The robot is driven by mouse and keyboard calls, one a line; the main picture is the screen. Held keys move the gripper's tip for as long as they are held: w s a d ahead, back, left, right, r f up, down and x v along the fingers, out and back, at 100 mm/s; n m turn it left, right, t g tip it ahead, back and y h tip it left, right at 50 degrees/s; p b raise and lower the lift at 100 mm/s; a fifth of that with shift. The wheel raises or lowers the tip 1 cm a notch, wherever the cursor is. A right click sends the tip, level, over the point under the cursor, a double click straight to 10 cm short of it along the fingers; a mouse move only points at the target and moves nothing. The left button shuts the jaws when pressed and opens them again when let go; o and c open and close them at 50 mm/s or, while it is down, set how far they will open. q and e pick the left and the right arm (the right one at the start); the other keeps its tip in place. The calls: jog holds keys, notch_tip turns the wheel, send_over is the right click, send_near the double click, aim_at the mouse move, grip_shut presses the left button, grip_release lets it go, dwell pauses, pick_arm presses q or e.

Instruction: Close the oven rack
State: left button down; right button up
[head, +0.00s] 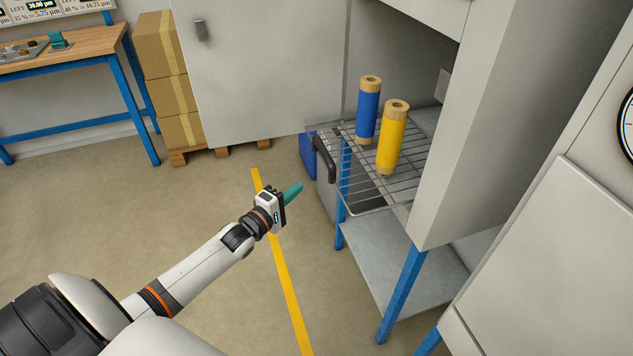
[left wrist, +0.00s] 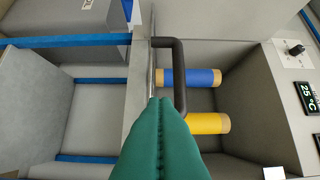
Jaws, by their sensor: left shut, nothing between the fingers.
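The oven rack (head: 350,206) is a wire shelf sticking out of the open oven (head: 480,130). A dark handle (head: 325,158) is at its front; the handle also shows in the left wrist view (left wrist: 180,70). A blue roll (head: 367,110) and a yellow roll (head: 392,140) stand upright on the rack; the left wrist view also shows the blue roll (left wrist: 188,78) and the yellow roll (left wrist: 203,124). My left gripper (head: 298,188), with teal fingers, is shut and empty, in front of the rack, apparently short of the handle. My right gripper is out of view.
The grey door panel (head: 265,70) stands open left of the oven. Blue legs (head: 403,290) and a lower shelf (head: 385,260) are under the oven. Stacked cartons (head: 170,80) and a workbench (head: 75,45) stand at the back left. The floor around the yellow line (head: 285,280) is clear.

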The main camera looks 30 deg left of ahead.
aim_at(384, 172)
pick_arm(q)
jog(key=w+d, duration=0.3)
jog(key=w, duration=0.2)
jog(key=shift+w+d+p, duration=0.3)
jog(key=shift+w+p, duration=0.1)
jog(key=shift+p, duration=0.05)
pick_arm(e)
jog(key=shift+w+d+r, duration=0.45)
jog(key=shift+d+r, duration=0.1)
pick_arm(q)
jog(key=shift+w+d, duration=0.1)
